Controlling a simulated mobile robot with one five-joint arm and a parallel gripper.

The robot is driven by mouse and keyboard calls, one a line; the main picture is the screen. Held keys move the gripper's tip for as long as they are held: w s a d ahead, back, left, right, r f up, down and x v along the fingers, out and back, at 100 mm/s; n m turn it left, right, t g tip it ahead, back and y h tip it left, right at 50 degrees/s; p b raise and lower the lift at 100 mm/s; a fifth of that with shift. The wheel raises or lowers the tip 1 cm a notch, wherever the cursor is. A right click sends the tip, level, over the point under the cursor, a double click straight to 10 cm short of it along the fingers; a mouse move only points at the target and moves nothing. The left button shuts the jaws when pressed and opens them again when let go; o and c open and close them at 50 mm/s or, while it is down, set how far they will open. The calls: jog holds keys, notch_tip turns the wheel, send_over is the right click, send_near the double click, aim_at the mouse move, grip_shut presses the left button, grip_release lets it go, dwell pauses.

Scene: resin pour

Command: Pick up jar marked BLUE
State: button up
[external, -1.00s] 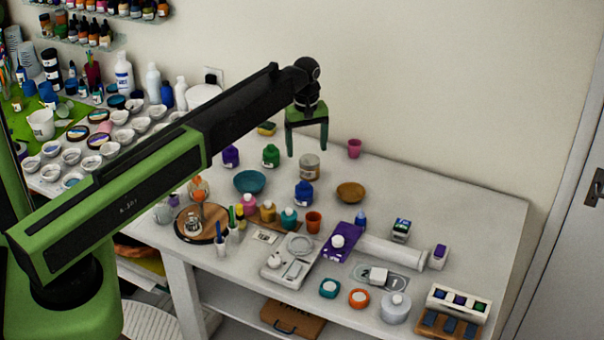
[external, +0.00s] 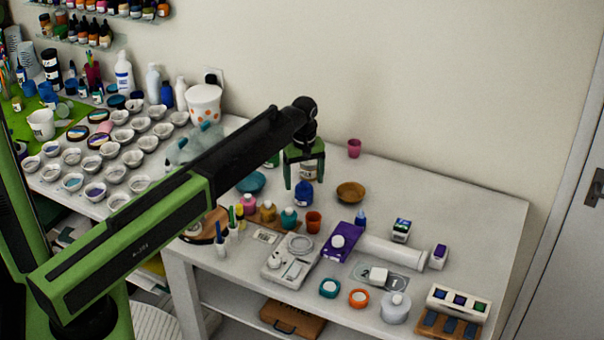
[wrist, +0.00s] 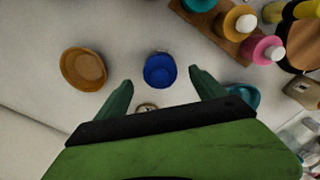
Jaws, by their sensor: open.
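The blue jar (external: 304,195) stands upright on the white table, its front label too small to read. In the wrist view the blue jar (wrist: 160,71) shows from above, centred between my fingertips and slightly beyond them. My gripper (external: 305,181) is open and empty, pointing down above the jar. In the wrist view its green fingers (wrist: 161,78) spread either side of the jar, with a gap on each side. I cannot tell the exact height left between fingertips and jar.
A brown bowl (external: 350,192) stands right of the jar, a teal bowl (external: 251,182) left. A tan-lidded jar (external: 308,172) is close behind, partly hidden by my gripper. An orange cup (external: 313,222) and small bottles on a wooden board (external: 262,215) stand in front.

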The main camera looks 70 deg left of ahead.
aim_at(304, 191)
notch_tip(304, 191, down, 5)
jog(key=b, duration=0.5)
jog(key=shift+d+f, duration=0.15)
jog(key=shift+r, duration=0.2)
jog(key=shift+c, duration=0.6)
jog(key=c, duration=1.5)
